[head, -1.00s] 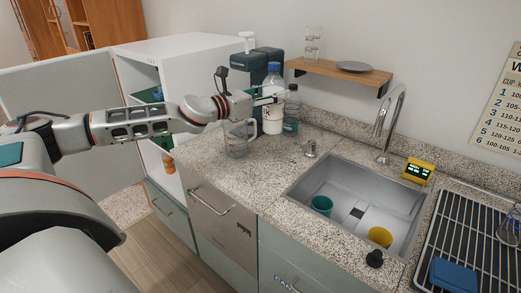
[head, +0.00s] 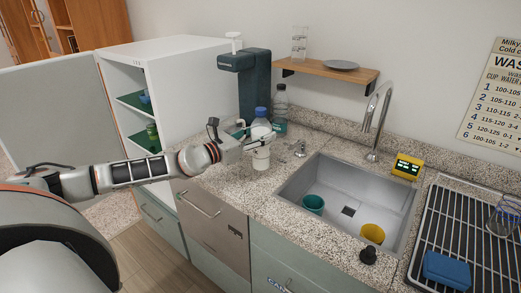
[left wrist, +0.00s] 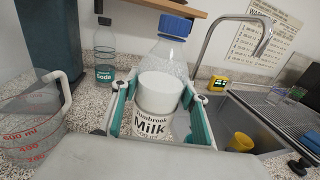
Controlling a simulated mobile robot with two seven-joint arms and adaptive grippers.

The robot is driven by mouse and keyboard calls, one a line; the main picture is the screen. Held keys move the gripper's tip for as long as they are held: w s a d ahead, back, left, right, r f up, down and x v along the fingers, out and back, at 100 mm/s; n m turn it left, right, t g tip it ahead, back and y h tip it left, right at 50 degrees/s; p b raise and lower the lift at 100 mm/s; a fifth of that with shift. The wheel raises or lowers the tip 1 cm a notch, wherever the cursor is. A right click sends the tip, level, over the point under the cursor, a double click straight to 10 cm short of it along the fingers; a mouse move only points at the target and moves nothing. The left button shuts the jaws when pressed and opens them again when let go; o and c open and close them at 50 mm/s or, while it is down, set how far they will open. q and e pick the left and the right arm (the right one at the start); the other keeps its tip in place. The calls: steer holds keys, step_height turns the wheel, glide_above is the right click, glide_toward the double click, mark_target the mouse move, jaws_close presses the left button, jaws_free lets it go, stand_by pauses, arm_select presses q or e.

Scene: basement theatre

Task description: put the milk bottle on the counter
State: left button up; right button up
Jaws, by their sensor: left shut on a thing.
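The milk bottle (head: 262,152) is clear with a white lower part and a blue cap. In the head view it is upright at the counter (head: 240,192), left of the sink; I cannot tell whether its base touches the surface. My left gripper (head: 257,143) comes from the left and is shut on it. In the left wrist view the milk bottle (left wrist: 154,124) with its "Milk" label is between the teal-padded fingers of my left gripper (left wrist: 158,115). My right gripper is out of view.
A soda bottle (head: 280,108) stands behind, beside a dark dispenser machine (head: 252,85). A measuring jug (left wrist: 38,125) is left of the gripper. The sink (head: 325,180) with two cups, the faucet (head: 375,125) and a drying rack (head: 470,220) lie to the right.

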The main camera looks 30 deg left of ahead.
arm_select(q)
steer(key=shift+f, duration=0.25)
step_height(320, 180, down, 3)
steer(key=shift+f+b, duration=0.2)
steer(key=shift+b, duration=0.8)
steer(key=shift+f, duration=0.25)
steer(key=shift+r, duration=0.1)
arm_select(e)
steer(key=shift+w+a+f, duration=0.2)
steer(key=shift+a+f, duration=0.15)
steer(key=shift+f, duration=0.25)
arm_select(q)
steer(key=shift+f, duration=0.2)
steer(key=o, duration=1.5)
steer(key=shift+f, duration=0.1)
steer(key=shift+c, duration=0.2)
steer(key=shift+o, duration=0.3)
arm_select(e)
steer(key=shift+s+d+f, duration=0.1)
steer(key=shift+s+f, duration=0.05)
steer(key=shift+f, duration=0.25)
